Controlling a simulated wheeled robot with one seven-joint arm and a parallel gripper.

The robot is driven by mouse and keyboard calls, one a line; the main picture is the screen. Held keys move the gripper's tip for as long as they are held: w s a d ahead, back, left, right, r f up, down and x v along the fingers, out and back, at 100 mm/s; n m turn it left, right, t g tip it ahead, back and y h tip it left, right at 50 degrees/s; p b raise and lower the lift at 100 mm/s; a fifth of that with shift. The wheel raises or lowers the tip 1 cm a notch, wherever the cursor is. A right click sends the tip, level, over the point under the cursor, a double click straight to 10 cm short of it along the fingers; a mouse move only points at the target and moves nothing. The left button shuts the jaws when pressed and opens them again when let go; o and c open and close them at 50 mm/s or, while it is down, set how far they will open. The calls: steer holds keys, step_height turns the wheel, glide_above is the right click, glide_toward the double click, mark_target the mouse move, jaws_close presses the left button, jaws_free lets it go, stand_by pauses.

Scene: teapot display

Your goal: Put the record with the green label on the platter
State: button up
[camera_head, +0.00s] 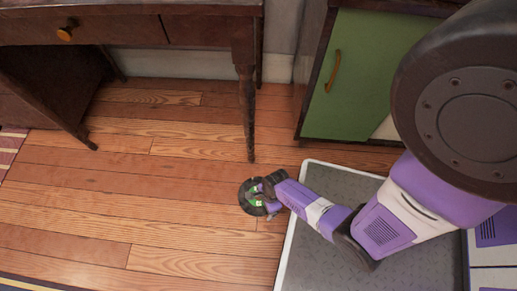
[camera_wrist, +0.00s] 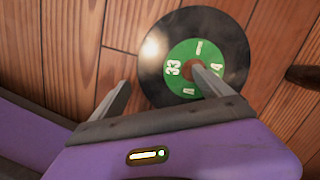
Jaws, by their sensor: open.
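The record with the green label (camera_head: 247,203) appears to lie flat on the wooden floor, just beyond the front edge of my base. In the wrist view the black record (camera_wrist: 228,35) shows its green label with white marks, partly covered by one finger. My gripper (camera_head: 259,196) is open over the record. In the wrist view my gripper (camera_wrist: 160,77) has its right finger over the label and its left finger outside the record's left edge. Whether a finger touches the record cannot be told. No platter is in view.
A dark wooden desk (camera_head: 207,30) stands at the back left, with a thin leg (camera_head: 250,115) behind the record. A green cabinet (camera_head: 365,75) stands at the back right. The plank floor (camera_head: 130,210) is clear to the left. Rug edges show at the far left.

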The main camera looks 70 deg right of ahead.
steer(key=c, duration=1.6)
